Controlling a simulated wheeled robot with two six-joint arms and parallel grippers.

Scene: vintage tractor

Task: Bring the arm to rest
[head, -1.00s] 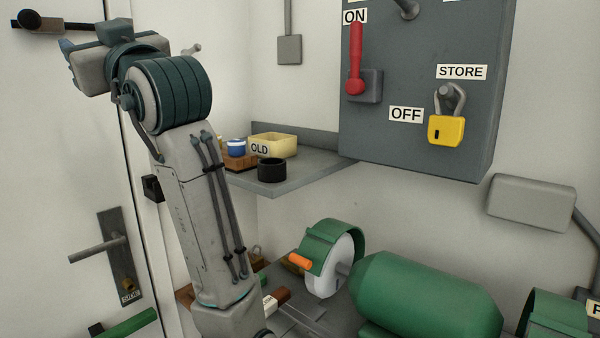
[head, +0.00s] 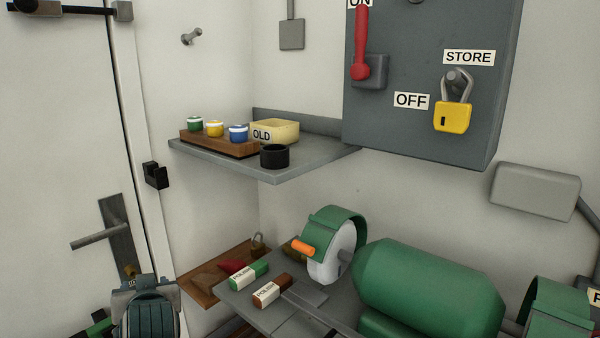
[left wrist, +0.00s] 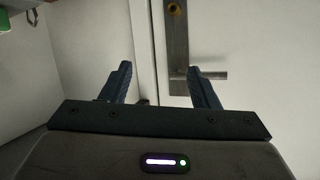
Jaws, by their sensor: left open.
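My left arm is low at the bottom left of the head view, where only a dark teal and grey part of it shows. Its fingers are not visible there. In the left wrist view my left gripper (left wrist: 160,88) is open, its two dark fingers wide apart with nothing between them. Beyond the fingers is a white door with a grey handle plate (left wrist: 178,45) and a lever (left wrist: 212,75). The fingers appear apart from the handle. My right gripper is not in view.
The door handle (head: 95,240) is at left. A corner shelf (head: 275,178) holds several small jars, a yellow OLD box (head: 274,132) and a black cup (head: 274,156). A green grinder (head: 425,290) stands on the bench at right. A switch panel (head: 425,120) with a yellow padlock (head: 452,117) hangs above.

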